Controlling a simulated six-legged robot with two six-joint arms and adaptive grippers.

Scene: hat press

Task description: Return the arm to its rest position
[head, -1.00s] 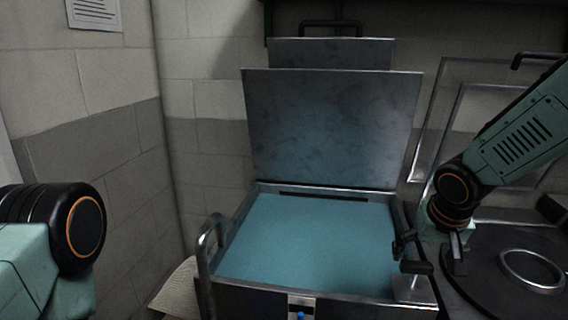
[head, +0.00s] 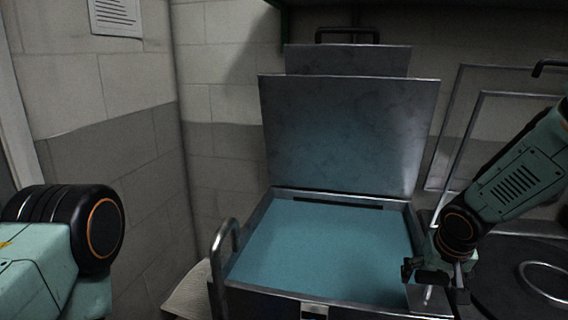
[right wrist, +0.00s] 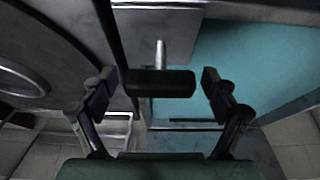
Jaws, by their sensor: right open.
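My right arm comes in from the right in the head view. Its gripper (head: 436,274) is at the right rim of the open press (head: 290,306), which has a flat teal bed (head: 320,245) and a raised grey lid (head: 340,135). In the right wrist view the gripper's two fingers (right wrist: 160,92) are spread apart. A dark cylindrical knob on a short metal stem (right wrist: 160,83) lies between them in the picture, with a gap to each finger. My left arm shows at the left edge of the head view, but its gripper is out of the picture.
A metal loop handle (head: 222,255) stands at the press's left front corner. A round dark plate with a metal ring (head: 545,283) is to the right. Block walls (head: 120,150) close in behind and at the left.

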